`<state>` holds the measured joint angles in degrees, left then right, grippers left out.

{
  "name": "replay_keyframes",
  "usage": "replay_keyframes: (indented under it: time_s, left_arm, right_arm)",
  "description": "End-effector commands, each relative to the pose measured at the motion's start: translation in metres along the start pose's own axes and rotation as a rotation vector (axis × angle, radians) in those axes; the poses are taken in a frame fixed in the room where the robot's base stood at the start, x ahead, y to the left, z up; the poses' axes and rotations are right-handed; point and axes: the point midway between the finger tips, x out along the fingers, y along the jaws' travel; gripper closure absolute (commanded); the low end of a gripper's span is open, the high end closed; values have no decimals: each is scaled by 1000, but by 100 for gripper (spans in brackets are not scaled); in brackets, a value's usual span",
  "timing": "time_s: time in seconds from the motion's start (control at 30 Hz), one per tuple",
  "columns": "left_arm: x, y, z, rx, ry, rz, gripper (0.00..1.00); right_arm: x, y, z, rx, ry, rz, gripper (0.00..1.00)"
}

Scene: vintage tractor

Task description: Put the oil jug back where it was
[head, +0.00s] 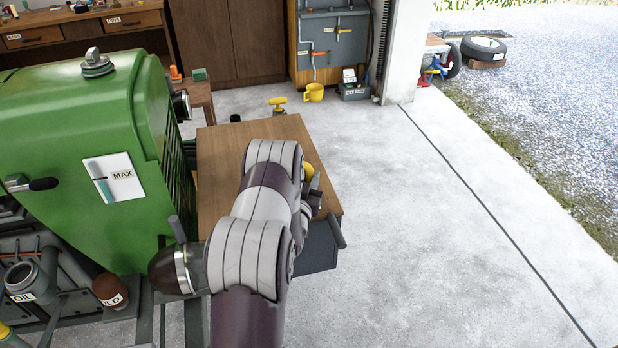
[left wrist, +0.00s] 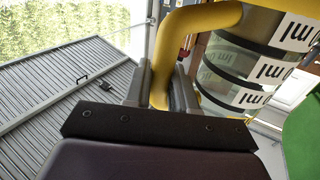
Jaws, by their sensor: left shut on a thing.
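The oil jug shows in the left wrist view as a clear body (left wrist: 232,75) with dark bands, white "ml" labels and a yellow handle (left wrist: 205,16). My left gripper (left wrist: 163,85) is shut on that handle, with one finger on each side of it. In the head view my left arm reaches over the wooden-topped table and hides most of its gripper (head: 314,192) and the jug. Only a small yellow part (head: 309,171) shows beside the wrist. I cannot tell whether the jug touches the table. My right gripper is not in view.
The wooden-topped table (head: 225,150) stands beside the green tractor (head: 75,130). Near its far edge is a yellow-topped item (head: 278,103). A yellow mug (head: 313,93) and a grey box (head: 354,91) are on the floor behind. The concrete floor (head: 430,230) to the right is clear.

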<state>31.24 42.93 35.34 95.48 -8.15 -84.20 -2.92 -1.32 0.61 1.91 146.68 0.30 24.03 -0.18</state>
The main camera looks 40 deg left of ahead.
Motion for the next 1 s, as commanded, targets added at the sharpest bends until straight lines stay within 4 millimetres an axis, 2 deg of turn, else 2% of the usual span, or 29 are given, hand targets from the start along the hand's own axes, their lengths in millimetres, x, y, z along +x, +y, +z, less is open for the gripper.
replay_keyframes:
  time_s: [0.2, 0.23, 0.3, 0.6, 0.67, 0.77, 1.0]
  left_arm:
    - [0, 0, 4, 1, 2, 0, 100]
    - [0, 0, 3, 0, -1, 0, 68]
    - [0, 0, 2, 0, -1, 0, 48]
    - [0, 0, -2, 0, -1, 0, 48]
    - [-5, 0, 0, 0, -2, 0, 48]
    - [-27, 0, 3, 0, -4, 1, 48]
    - [-90, 0, 2, -1, -3, 0, 48]
  right_arm:
    - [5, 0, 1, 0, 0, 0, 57]
    - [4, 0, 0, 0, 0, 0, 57]
    - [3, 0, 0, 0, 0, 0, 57]
    - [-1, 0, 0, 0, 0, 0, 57]
    - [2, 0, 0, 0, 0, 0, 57]
    - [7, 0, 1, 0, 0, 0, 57]
    - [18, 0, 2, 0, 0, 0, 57]
